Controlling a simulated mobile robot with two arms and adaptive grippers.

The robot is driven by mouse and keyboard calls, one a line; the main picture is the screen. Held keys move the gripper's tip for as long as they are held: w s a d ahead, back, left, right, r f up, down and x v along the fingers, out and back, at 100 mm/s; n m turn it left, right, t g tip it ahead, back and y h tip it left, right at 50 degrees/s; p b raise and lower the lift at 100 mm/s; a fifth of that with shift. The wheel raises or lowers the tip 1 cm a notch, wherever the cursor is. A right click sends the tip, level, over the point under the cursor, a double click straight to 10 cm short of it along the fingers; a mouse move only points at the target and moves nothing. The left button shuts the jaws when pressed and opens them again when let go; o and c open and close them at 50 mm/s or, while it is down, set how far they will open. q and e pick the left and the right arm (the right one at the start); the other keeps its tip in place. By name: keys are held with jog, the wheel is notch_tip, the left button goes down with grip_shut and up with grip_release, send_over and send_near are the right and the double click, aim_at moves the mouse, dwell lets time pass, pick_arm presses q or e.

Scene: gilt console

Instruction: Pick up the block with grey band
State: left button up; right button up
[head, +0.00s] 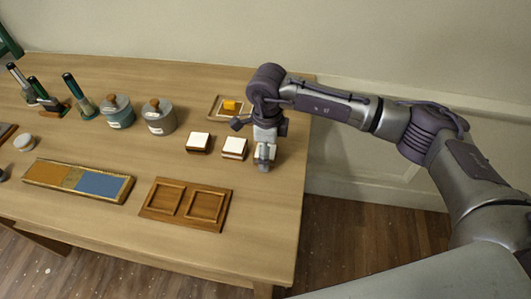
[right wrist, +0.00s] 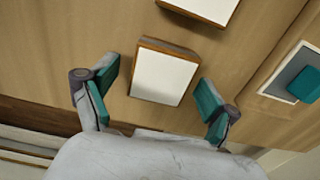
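Two small blocks with white tops stand side by side on the table, a left one (head: 198,142) and a right one (head: 234,147). My right gripper (head: 265,157) is above the table just right of the right block. In the right wrist view my gripper (right wrist: 152,90) is open, with teal pads spread either side of a white-topped block (right wrist: 163,78), which it does not visibly touch. The other block (right wrist: 205,8) is cut off at the top edge. My left gripper is not in view.
A small tray (head: 214,113) with a yellow piece (head: 231,105) is behind the blocks. Two lidded pots (head: 158,118) stand left. A wooden two-panel tray (head: 186,206) and an orange-and-blue board (head: 104,186) lie in front. The table's right edge is close to my gripper.

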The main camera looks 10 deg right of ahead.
jog(key=c, duration=1.1)
jog(key=shift+r, duration=0.15)
